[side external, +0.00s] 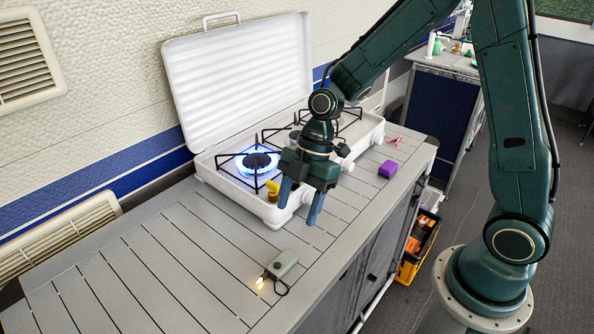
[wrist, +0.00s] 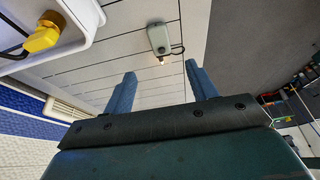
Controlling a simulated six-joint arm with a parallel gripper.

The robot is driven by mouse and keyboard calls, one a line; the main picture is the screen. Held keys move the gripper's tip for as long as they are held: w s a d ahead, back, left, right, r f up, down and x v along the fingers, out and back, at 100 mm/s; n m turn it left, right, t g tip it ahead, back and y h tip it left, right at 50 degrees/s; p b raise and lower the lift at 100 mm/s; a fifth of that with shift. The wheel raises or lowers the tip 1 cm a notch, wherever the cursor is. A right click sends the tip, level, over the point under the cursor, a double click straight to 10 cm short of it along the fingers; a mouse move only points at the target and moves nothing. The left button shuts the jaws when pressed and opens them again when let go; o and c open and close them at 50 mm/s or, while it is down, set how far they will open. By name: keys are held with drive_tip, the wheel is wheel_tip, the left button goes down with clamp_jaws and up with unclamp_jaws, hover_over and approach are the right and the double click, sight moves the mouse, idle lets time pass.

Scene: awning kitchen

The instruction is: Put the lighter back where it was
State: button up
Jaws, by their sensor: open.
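A small grey-green box with a glowing yellow tip and a dark looped cord or handle, which looks like the lighter (side external: 283,263), lies on the slatted grey counter (side external: 140,262), in front of the stove. It also shows in the wrist view (wrist: 158,40), beyond and between my fingertips. My gripper (side external: 300,201) is open and empty, pointing down above the counter by the stove's front edge. In the wrist view its two blue fingers (wrist: 160,73) stand wide apart. The gripper is apart from the lighter, higher up and farther back.
The white stove (side external: 222,180) has its lid (side external: 240,75) raised. Its left burner (side external: 256,160) burns with a blue flame, close to my gripper. A yellow knob (side external: 272,187) sticks out in front. The left counter is clear.

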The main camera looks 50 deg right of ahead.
drive_tip(key=s+d+r+m+t+h, duration=0.2)
drive_tip(key=s+d+r+m, duration=0.2)
drive_tip(key=s+r+m, duration=0.4)
drive_tip(key=s+d+r+m+t+h, duration=0.2)
drive_tip(key=s+d+r+m, duration=0.3)
drive_tip(key=s+r+m, duration=0.4)
drive_tip(key=shift+s+r+m+t, duration=0.25)
drive_tip(key=shift+m+t, duration=0.25)
drive_tip(key=shift+t, duration=0.3)
drive_tip(key=shift+w, duration=0.1)
idle(0.8)
